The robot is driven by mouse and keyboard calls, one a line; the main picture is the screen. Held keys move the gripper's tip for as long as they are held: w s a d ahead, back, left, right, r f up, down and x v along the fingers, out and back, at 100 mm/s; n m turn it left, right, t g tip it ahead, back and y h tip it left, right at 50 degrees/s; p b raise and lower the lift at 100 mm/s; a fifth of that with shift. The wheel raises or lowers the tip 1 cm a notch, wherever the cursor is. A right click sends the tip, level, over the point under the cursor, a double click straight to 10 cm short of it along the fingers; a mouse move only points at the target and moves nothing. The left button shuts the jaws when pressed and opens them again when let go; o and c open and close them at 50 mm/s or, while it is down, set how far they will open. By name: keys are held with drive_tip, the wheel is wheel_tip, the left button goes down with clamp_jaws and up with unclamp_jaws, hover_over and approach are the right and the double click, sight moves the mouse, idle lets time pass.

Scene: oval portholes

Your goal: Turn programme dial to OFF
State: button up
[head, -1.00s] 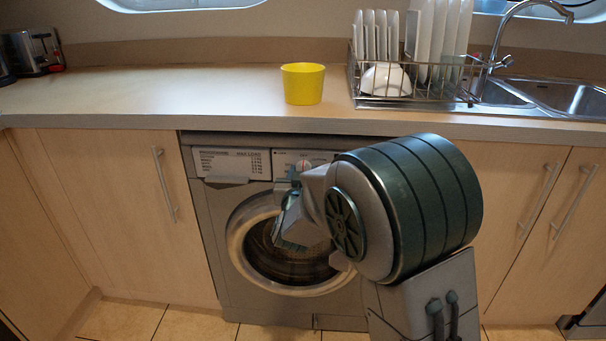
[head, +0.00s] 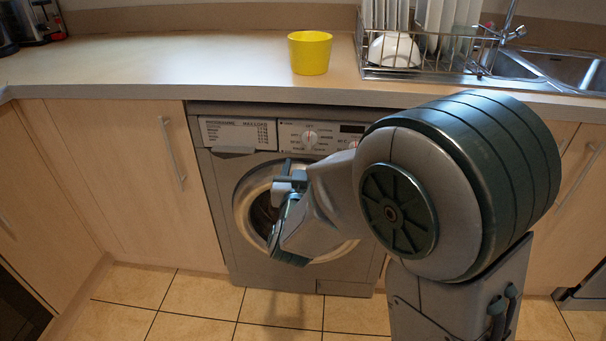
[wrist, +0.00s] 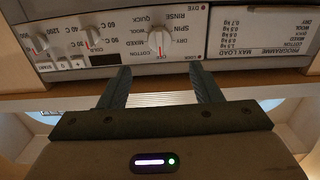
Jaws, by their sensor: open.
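The programme dial is a round white knob with a red mark on the washing machine's panel. It shows in the head view (head: 310,138) and, upside down, in the wrist view (wrist: 158,42). Printed programme words ring it; I cannot read its exact setting. My gripper (wrist: 160,70) is open and empty. In the wrist view the dial lies just beyond the fingertips, roughly centred between them, and nothing touches it. In the head view my gripper (head: 289,178) is in front of the machine, below and slightly left of the dial.
Two other knobs, a temperature dial (wrist: 94,40) and a speed dial (wrist: 40,43), sit on the same panel. The detergent drawer (head: 238,133) is left of the programme dial. The countertop (head: 190,70) overhangs above, with a yellow pot (head: 310,53) on it.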

drive_tip(key=s, duration=0.3)
drive_tip(key=shift+s, duration=0.4)
drive_tip(key=s+d+r+n+g+y+p, duration=0.1)
drive_tip(key=d+r+g+y+p, duration=0.15)
drive_tip(key=r+p, duration=0.4)
drive_tip(key=s+d+r+g+y+p, duration=0.1)
drive_tip(key=d+r+g+p, duration=0.1)
drive_tip(key=r+g+p, duration=0.35)
drive_tip(key=s+d+r+g+h+p, duration=0.1)
drive_tip(key=s+d+r+g+p, duration=0.2)
drive_tip(key=s+d+r+p, duration=0.3)
drive_tip(key=s+d+r+m+g+h+p, duration=0.1)
drive_tip(key=s+d+r+g+h+p, duration=0.1)
drive_tip(key=s+d+r+g+p, duration=0.2)
drive_tip(key=s+d+r+p, duration=0.3)
drive_tip(key=s+d+p, duration=0.1)
drive_tip(key=s+p, duration=0.3)
drive_tip(key=shift+s+d, duration=0.15)
drive_tip(key=shift+s, duration=0.4)
